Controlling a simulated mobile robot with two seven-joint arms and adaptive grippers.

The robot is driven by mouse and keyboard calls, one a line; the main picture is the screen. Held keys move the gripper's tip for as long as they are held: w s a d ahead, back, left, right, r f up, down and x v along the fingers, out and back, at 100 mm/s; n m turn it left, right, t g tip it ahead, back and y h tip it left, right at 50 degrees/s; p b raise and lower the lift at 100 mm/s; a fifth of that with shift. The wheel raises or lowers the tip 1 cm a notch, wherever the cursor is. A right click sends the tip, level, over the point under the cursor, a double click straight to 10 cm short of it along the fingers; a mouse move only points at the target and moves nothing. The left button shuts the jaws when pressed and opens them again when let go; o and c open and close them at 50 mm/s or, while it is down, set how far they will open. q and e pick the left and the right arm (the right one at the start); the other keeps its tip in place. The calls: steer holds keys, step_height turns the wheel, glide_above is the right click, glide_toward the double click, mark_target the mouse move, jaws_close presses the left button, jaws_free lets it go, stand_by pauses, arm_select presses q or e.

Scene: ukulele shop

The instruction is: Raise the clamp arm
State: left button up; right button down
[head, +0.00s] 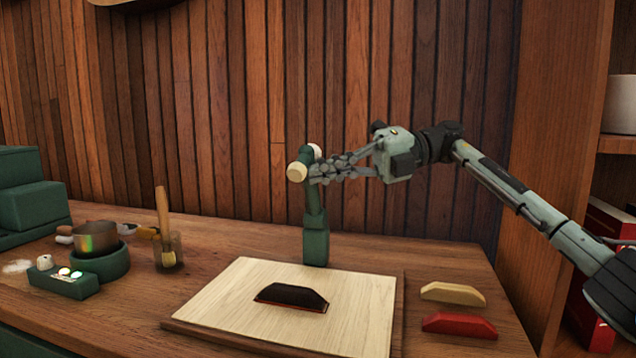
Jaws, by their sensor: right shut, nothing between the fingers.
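The clamp is a dark green post (315,240) standing on the workbench behind a pale board. Its green clamp arm (305,157) is at the top, with cream round ends, and the arm looks raised well above the board. My right gripper (318,174) comes in from the right at the height of the clamp arm. Its fingers are shut with nothing between them, beside or touching the upper post; I cannot tell which. My left gripper is not in view.
The pale board (232,302) holds a dark bridge-shaped piece (291,297). A cream piece (453,293) and a red piece (459,325) lie to its right. A brush in a glass (168,250), a metal pot (96,238) and green boxes (32,204) stand left. A plank wall rises behind.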

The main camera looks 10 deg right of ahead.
mark_target(319, 158)
steer(key=shift+w+d+r+m+g+y, duration=0.15)
steer(key=shift+w+d+r+m+y, duration=0.15)
steer(key=shift+w+m, duration=0.4)
steer(key=shift+w+d+r+m+g+y, duration=0.25)
steer(key=shift+w+m+y, duration=0.25)
steer(key=shift+w, duration=0.25)
steer(key=shift+w+d+r+m+g+y, duration=0.1)
steer(key=shift+w+d+r+m+y, duration=0.2)
steer(key=shift+w+m, duration=0.4)
steer(key=shift+d, duration=0.1)
